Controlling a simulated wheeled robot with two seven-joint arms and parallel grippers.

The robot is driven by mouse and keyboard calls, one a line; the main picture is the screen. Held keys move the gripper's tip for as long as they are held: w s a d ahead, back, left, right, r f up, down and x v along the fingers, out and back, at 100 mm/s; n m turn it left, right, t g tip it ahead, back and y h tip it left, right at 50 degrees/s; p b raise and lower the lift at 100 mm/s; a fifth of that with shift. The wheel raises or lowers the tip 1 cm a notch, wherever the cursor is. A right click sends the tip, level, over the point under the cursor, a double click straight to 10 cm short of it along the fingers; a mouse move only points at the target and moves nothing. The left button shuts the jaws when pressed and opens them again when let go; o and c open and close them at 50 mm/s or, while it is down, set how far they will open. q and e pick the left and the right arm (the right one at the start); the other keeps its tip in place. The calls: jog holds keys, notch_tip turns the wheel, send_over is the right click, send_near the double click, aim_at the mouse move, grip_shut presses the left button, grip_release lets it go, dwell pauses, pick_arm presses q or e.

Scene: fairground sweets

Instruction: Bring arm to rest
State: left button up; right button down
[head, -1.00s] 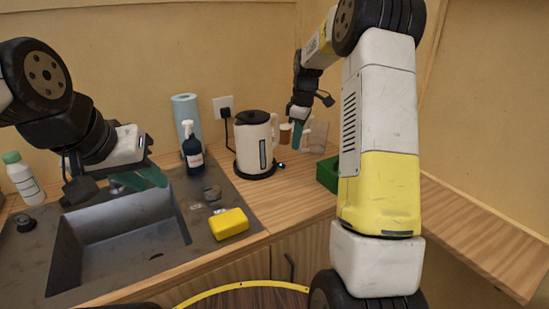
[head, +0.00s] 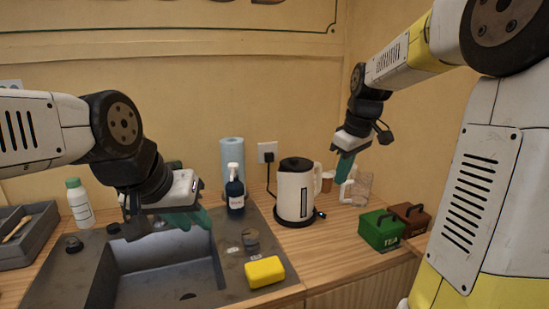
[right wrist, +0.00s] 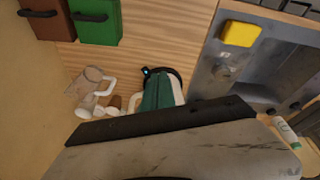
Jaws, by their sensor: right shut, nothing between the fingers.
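My right gripper (head: 344,168) hangs in the air above the counter, to the right of the white kettle (head: 296,192). Its green fingers are shut with nothing between them, and they also show in the right wrist view (right wrist: 158,92), in front of the kettle. My left gripper (head: 190,217) is above the sink (head: 165,265), with its green fingers partly hidden by its own body. I cannot tell whether it is open, and I see nothing held in it.
A green tea box (head: 381,231) and a brown box (head: 410,219) stand right of the kettle. A glass jug (right wrist: 90,80) and cups are near the wall. A dark bottle (head: 235,190), blue paper roll (head: 231,155) and yellow sponge (head: 265,271) are by the sink. Counter wood before the kettle is clear.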

jog(key=s+a+m+t, duration=0.1)
jog(key=s+a+m, duration=0.1)
jog(key=s, duration=0.8)
jog(key=s+a+m+t+y, duration=0.1)
jog(key=s+m, duration=0.4)
jog(key=s, duration=0.5)
jog(key=shift+s+a+r+t, duration=0.3)
jog(key=shift+s+a+t, duration=0.1)
jog(key=shift+a+t, duration=0.25)
